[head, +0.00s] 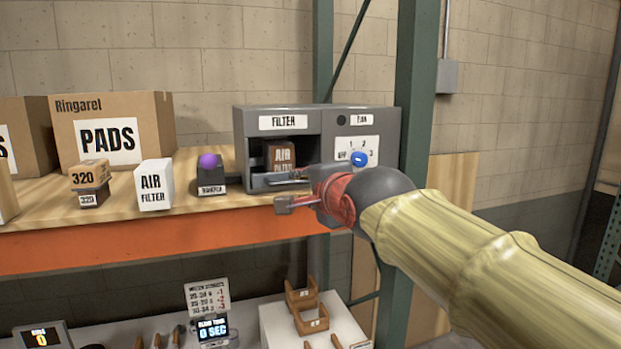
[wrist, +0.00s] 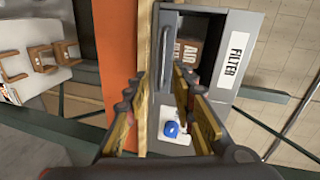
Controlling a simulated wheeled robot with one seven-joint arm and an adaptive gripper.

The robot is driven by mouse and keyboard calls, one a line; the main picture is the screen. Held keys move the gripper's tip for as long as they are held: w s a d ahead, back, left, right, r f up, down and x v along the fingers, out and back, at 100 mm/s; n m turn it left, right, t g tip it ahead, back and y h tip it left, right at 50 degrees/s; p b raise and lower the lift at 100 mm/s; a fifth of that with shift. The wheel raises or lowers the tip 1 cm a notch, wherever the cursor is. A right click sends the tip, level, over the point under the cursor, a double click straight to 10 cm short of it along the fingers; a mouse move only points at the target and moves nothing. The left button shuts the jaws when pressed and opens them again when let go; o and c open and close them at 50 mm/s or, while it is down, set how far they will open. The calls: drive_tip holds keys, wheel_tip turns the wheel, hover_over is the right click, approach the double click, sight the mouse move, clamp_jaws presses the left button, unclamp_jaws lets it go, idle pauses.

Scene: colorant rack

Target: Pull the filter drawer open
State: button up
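The filter drawer (head: 262,184) is the low grey tray front under the FILTER label, in the left half of the grey cabinet (head: 360,122). A brown air filter box (head: 282,154) sits in the opening above it; the wrist view also shows this box (wrist: 188,52). My gripper (head: 282,193) is in front of the drawer, at its lower right. Its two fingers are apart, one above the other in the head view. In the wrist view my gripper (wrist: 161,82) has a clear gap between its fingers.
A blue knob (head: 358,158) is on the cabinet's right half, close to my wrist. A dark stand with a purple ball (head: 208,161) and a white air filter box (head: 154,184) stand left on the wooden shelf. A green post (head: 416,100) rises at the right.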

sight(294, 183)
drive_tip(key=shift+m, duration=0.7)
drive_tip(key=shift+p+x, duration=1.3)
drive_tip(key=shift+x, duration=2.8)
drive_tip(key=shift+a+r, duration=0.1)
drive_tip(key=shift+r, duration=0.1)
drive_tip(key=shift+c, duration=0.3)
clamp_jaws()
